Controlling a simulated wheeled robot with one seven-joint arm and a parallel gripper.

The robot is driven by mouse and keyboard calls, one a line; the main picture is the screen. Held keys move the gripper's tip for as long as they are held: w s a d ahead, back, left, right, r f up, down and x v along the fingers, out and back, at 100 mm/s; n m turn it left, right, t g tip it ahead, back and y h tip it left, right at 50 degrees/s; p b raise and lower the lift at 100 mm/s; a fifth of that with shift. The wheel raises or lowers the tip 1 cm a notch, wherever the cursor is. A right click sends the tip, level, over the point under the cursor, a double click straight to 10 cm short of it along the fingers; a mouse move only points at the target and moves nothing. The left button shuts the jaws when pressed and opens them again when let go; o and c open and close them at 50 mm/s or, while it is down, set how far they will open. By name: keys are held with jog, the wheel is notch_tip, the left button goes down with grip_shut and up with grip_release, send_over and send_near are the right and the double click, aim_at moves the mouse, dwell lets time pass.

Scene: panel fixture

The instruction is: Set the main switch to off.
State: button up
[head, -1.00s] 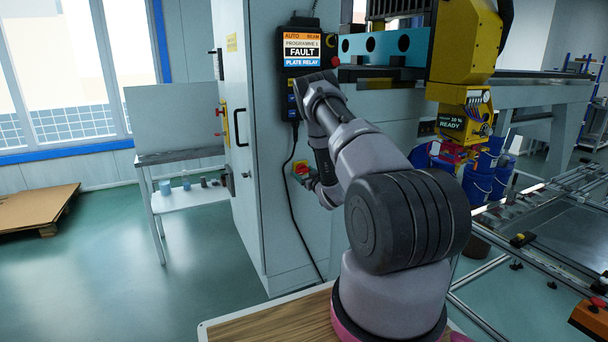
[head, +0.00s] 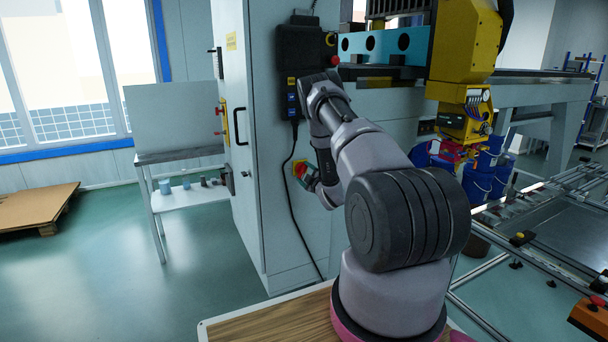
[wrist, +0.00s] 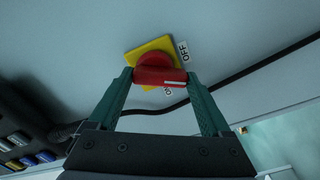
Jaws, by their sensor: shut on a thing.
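The main switch is a red knob (wrist: 158,72) on a yellow plate (wrist: 139,50), fixed to the side of the grey cabinet; in the head view its plate and knob (head: 300,169) show beside my wrist. My gripper (wrist: 161,77) has its green fingers on either side of the knob and is shut on it. A white mark is on the knob's right part in the wrist view, between the OFF label (wrist: 183,50) at upper right and a partly hidden label (wrist: 167,90) below. In the head view my arm hides most of the gripper.
A dark control pendant (head: 302,65) with a blank screen hangs above the switch, its black cable (head: 287,190) running down the cabinet (head: 262,120). The yellow machine head (head: 465,45) is to the right, with its small display dark.

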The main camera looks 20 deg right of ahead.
jog(key=n, duration=0.5)
jog(key=shift+d+f+n, duration=0.1)
jog(key=shift+f+n, duration=0.1)
jog(key=shift+n, duration=0.1)
dwell(0.5)
jog(key=o, duration=1.2)
jog(key=shift+c, duration=0.2)
jog(key=shift+s, duration=0.1)
jog(key=s, duration=1)
jog(key=shift+s+d, duration=0.2)
jog(key=shift+s, duration=0.15)
jog(key=shift+r, duration=0.1)
